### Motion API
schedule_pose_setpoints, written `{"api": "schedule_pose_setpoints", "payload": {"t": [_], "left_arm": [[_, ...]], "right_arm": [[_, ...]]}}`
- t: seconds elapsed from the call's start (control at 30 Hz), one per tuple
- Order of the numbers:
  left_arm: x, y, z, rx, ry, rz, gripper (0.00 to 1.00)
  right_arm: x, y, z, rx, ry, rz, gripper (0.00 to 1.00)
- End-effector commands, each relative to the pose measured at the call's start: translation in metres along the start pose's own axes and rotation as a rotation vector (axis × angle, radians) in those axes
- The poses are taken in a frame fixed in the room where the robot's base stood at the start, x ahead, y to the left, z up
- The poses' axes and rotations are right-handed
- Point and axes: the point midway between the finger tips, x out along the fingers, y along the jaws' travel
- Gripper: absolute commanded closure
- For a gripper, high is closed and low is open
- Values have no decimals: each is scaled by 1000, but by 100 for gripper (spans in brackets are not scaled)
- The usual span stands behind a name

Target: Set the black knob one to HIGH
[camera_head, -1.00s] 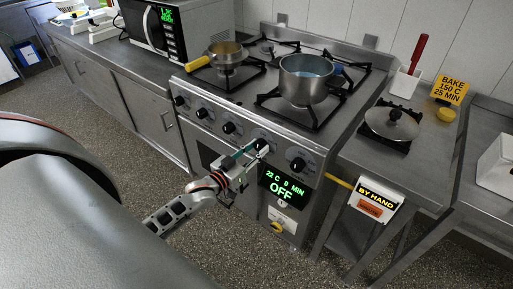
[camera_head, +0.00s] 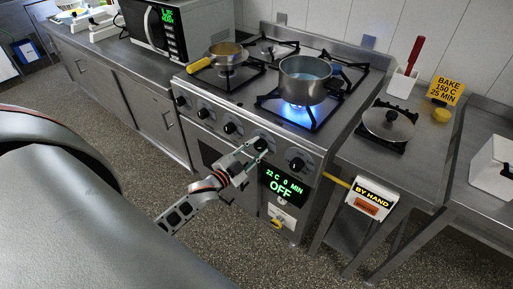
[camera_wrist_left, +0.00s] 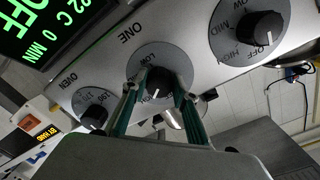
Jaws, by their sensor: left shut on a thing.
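The black knob one (camera_head: 261,144) is on the stove's front panel, left of the knob above the OFF display. In the left wrist view the knob (camera_wrist_left: 161,82) sits under the label ONE, its white mark pointing down and slightly left. The lettering on its dial is mostly hidden by the fingers. My left gripper (camera_head: 256,147) is shut on the knob, one green finger on each side in the wrist view (camera_wrist_left: 161,76). A blue flame (camera_head: 298,113) burns under the steel pot (camera_head: 304,88) with blue liquid. My right gripper is not in view.
Neighbouring knobs (camera_head: 231,128) and (camera_head: 297,164) flank knob one closely. The oven display (camera_head: 284,190) reads OFF below. A BY HAND sign (camera_head: 372,195) hangs at the right.

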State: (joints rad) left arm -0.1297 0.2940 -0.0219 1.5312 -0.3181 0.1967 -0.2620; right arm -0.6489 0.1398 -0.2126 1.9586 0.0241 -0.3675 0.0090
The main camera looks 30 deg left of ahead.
Motion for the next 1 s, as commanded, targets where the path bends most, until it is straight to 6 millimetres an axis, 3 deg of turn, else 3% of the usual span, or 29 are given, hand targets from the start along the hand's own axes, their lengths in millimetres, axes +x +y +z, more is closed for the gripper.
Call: {"api": "schedule_pose_setpoints", "payload": {"t": [0.73, 0.77, 0.8, 1.0], "left_arm": [[0, -1, -2, 86, 0, -2, 93], [0, -1, -2, 86, 0, -2, 67], [1, -1, -2, 86, 0, -2, 56], [0, 0, -1, 86, -2, -1, 55]], "right_arm": [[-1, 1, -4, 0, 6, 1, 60], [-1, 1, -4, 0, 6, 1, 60], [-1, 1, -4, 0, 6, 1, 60], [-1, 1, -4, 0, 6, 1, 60]]}}
